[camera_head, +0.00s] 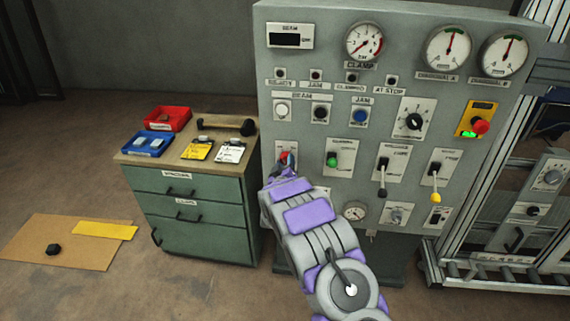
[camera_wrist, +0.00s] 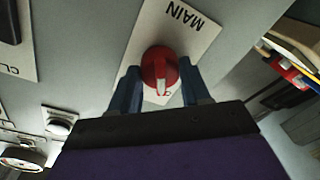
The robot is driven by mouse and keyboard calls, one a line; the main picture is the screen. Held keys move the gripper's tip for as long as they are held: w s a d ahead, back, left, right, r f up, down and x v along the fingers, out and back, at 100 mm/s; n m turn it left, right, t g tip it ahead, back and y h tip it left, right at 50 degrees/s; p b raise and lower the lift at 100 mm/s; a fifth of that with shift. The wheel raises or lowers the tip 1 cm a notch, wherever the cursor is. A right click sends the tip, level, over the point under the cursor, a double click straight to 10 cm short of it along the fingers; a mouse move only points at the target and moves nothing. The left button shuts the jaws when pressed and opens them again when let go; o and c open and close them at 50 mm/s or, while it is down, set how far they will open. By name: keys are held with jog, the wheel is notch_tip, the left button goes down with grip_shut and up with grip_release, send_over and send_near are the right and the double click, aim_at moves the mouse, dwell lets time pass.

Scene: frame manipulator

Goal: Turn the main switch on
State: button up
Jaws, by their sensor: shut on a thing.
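The main switch (camera_wrist: 159,72) is a red round knob with a pale bar, set on a white plate marked MAIN (camera_wrist: 178,22) in the wrist view. My gripper (camera_wrist: 158,82) has its two blue fingers on either side of the red knob, shut on it. In the head view, the knob (camera_head: 284,157) shows at the left edge of the grey panel, partly covered by my gripper (camera_head: 287,165). The knob's pale bar stands roughly lengthwise between the fingers. The lower part of the plate is partly hidden by the knob and the fingers.
The grey control panel (camera_head: 390,90) carries gauges, buttons and levers close to the right of my gripper. A red emergency button (camera_head: 480,126) is at its right. A green drawer cabinet (camera_head: 190,200) with trays stands left of the panel. Cardboard (camera_head: 60,245) lies on the floor.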

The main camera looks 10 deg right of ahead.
jog(key=shift+a, duration=0.1)
jog(key=m+p, duration=0.3)
jog(key=m, duration=0.2)
jog(key=shift+f+m, duration=0.15)
jog(key=shift+m, duration=0.25)
jog(key=m, duration=0.5)
jog(key=shift+f+m, duration=0.1)
jog(key=shift+m, duration=0.3)
jog(key=o, duration=0.9)
jog(key=shift+c, duration=0.2)
jog(key=shift+o, duration=1)
jog(key=shift+m+h, duration=0.3)
jog(key=shift+s, duration=0.1)
